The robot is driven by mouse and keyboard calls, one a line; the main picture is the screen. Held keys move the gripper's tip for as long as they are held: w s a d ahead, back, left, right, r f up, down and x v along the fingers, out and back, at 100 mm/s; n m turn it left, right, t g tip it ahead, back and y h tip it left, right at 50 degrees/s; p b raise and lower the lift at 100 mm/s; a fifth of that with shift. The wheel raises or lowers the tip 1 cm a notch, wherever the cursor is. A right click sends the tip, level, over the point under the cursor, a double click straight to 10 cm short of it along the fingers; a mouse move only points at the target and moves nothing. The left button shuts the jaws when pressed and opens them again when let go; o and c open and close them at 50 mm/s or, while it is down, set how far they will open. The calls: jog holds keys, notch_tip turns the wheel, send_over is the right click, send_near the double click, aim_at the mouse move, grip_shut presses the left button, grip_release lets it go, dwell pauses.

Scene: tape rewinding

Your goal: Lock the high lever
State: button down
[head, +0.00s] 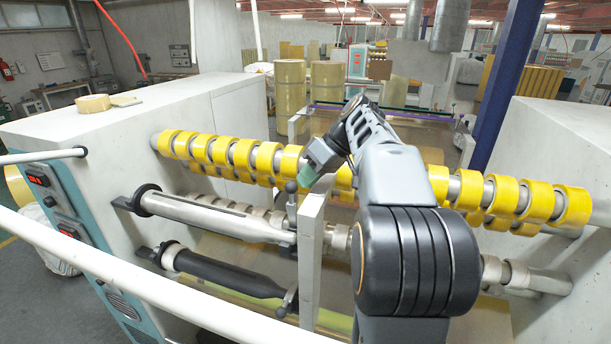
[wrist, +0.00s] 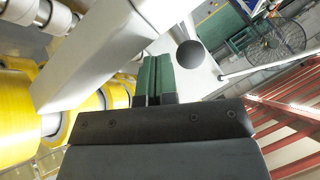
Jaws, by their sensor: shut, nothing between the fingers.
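The high lever (head: 291,205) stands at the inner end of the upper bare roller (head: 215,215), beside the pale upright post (head: 311,255). Its round dark knob (head: 291,187) points up. My gripper (head: 307,174) is just above and right of the knob, its green fingers together and empty. In the wrist view the shut fingers (wrist: 154,78) lie between the pale post (wrist: 95,55) on the left and the dark knob (wrist: 190,54) on the right. The knob looks apart from the fingers, though depth is hard to judge.
A low lever (head: 288,301) sits by the dark lower roller (head: 220,275). A shaft of yellow tape rolls (head: 240,153) runs behind my gripper. A white rail (head: 130,275) crosses the front. Machine cabinets stand left (head: 180,100) and right (head: 560,145).

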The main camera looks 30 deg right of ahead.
jog(key=shift+a, duration=0.25)
dwell(0.3)
